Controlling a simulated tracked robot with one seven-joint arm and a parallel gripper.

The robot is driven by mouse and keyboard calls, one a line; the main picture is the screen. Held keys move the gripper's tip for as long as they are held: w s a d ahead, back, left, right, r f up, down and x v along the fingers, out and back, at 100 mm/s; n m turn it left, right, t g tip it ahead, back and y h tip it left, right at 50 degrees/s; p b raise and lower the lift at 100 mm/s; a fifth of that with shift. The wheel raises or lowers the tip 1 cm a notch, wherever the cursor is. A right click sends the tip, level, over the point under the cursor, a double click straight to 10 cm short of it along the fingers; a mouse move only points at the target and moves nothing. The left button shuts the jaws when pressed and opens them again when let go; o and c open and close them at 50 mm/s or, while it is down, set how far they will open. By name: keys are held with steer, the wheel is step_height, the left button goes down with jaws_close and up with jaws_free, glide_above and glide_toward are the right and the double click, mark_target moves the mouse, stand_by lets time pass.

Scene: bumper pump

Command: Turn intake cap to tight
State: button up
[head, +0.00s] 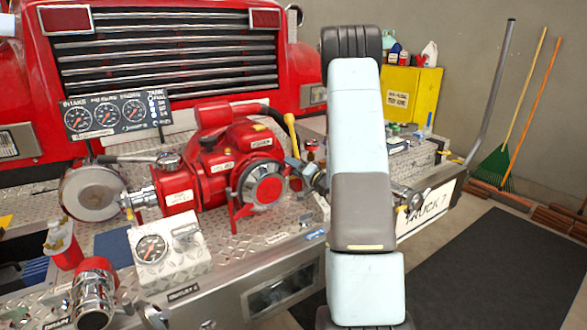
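A large round silver cap (92,193) stands at the left end of the red pump (215,165), next to a silver coupling (139,197). It looks like the intake cap, but I can read no label on it, and its tightness cannot be told. My arm rises upright in the middle of the head view, well to the right of the silver cap. My gripper cannot be made out; the arm's far side is hidden behind its own links.
A gauge panel (118,113) stands behind the silver cap. A single gauge box (165,247), a red-and-silver nozzle (95,292) and a red bottle (63,245) crowd the bumper's front left. A yellow cabinet (412,92) stands behind right. The dark floor mat (480,275) is clear.

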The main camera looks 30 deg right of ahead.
steer(key=v, duration=1.3)
steer(key=shift+s, duration=0.35)
steer(key=w+a+r+n+g+h, duration=0.3)
steer(key=w+r+h, duration=0.2)
steer(key=r, duration=0.3)
steer(key=s+a+r+n+g+h, duration=0.1)
steer(key=s+a+r+g+h, duration=0.3)
steer(key=r, duration=0.4)
steer(key=s+a+r+n+g+y, duration=0.1)
steer(key=s+a+r+n+g, duration=0.1)
steer(key=s+a, duration=0.7)
steer(key=s+a+r+n+g+y, duration=0.2)
steer(key=s+a, duration=0.8)
steer(key=s, duration=0.7)
steer(key=shift+s+n+g, duration=0.15)
steer(key=shift+n+g, duration=0.15)
steer(key=shift+g, duration=0.6)
